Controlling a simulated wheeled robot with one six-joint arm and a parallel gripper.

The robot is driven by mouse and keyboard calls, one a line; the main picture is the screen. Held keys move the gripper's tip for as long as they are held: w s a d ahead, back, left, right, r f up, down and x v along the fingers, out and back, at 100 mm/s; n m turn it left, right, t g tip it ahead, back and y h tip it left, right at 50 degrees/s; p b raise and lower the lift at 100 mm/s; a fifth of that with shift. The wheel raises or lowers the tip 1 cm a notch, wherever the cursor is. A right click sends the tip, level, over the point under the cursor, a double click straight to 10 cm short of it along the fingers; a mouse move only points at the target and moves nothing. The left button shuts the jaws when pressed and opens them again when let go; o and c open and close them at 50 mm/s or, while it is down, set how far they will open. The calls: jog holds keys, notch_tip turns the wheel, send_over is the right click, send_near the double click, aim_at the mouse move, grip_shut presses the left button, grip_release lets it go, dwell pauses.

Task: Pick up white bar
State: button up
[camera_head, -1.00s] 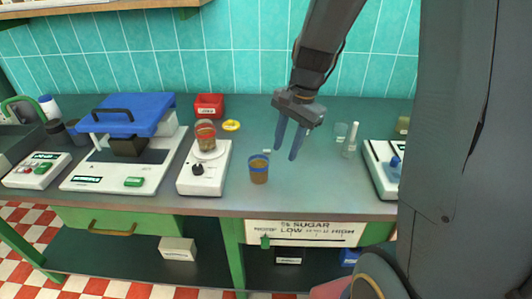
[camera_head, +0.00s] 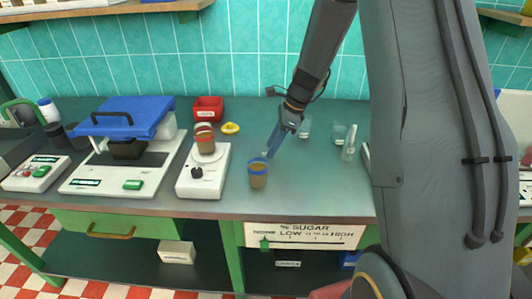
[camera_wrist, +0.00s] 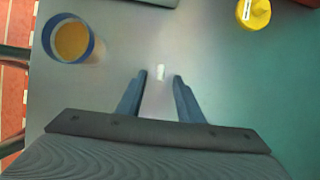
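The white bar (camera_wrist: 160,72) is a small pale piece lying on the counter. In the wrist view it shows just beyond and between my fingertips, apart from both. In the head view the bar (camera_head: 265,153) shows as a tiny pale spot by the fingertips, partly hard to make out. My gripper (camera_wrist: 159,82) is open and empty, its two blue fingers spread on either side of the bar's line. In the head view my gripper (camera_head: 273,147) points down at the counter, just behind the blue-rimmed cup; the height gap is hard to judge.
The blue-rimmed cup (camera_head: 258,175) of brown contents stands close by; it also shows in the wrist view (camera_wrist: 72,40). A yellow object (camera_head: 230,128) and a red bin (camera_head: 208,107) lie further left. Small glassware (camera_head: 349,146) stands right. Counter around the bar is clear.

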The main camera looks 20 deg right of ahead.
jog(key=shift+a+f, duration=0.2)
jog(key=shift+f, duration=0.4)
grip_shut()
